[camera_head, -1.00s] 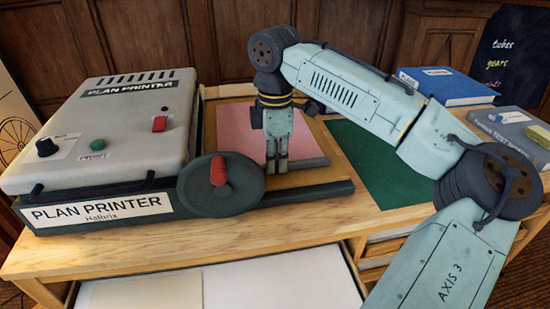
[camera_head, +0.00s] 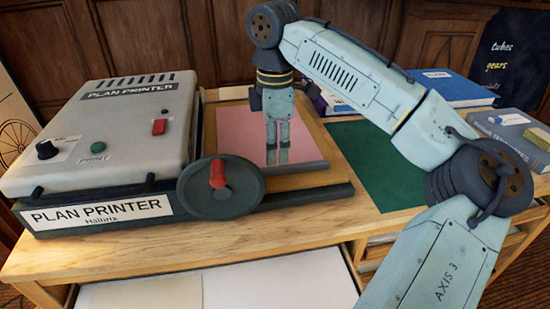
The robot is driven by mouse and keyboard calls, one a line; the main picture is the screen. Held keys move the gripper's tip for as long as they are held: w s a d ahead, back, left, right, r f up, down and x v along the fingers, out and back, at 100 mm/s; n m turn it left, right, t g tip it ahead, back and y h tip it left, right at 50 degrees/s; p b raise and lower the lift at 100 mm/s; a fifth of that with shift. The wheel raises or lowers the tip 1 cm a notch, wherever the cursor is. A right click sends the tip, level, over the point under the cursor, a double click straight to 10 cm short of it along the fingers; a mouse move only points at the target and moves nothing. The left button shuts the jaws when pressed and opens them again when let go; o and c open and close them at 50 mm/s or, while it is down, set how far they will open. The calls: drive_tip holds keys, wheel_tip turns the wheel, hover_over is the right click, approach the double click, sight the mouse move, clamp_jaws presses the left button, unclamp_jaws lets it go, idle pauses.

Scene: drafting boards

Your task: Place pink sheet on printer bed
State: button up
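The pink sheet (camera_head: 238,133) lies flat on the bed of the plan printer (camera_head: 118,130), to the right of the grey housing. The wooden printer bed (camera_head: 308,179) shows along its front and right edges. My gripper (camera_head: 277,160) points straight down in front of the sheet and hides part of it. A narrow gap shows between its fingers, and nothing is visible between them. The fingertips seem a little above the sheet, though the exact height is hard to tell.
A crank wheel with a red handle (camera_head: 219,175) stands at the printer's front. A dark bar (camera_head: 300,168) crosses the bed's front. A green mat (camera_head: 375,160) lies to the right. An open drawer (camera_head: 250,286) is below.

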wheel_tip(320, 180, up, 8)
drive_tip(key=shift+f+p, duration=0.2)
drive_tip(key=shift+p, duration=0.15)
idle(0.4)
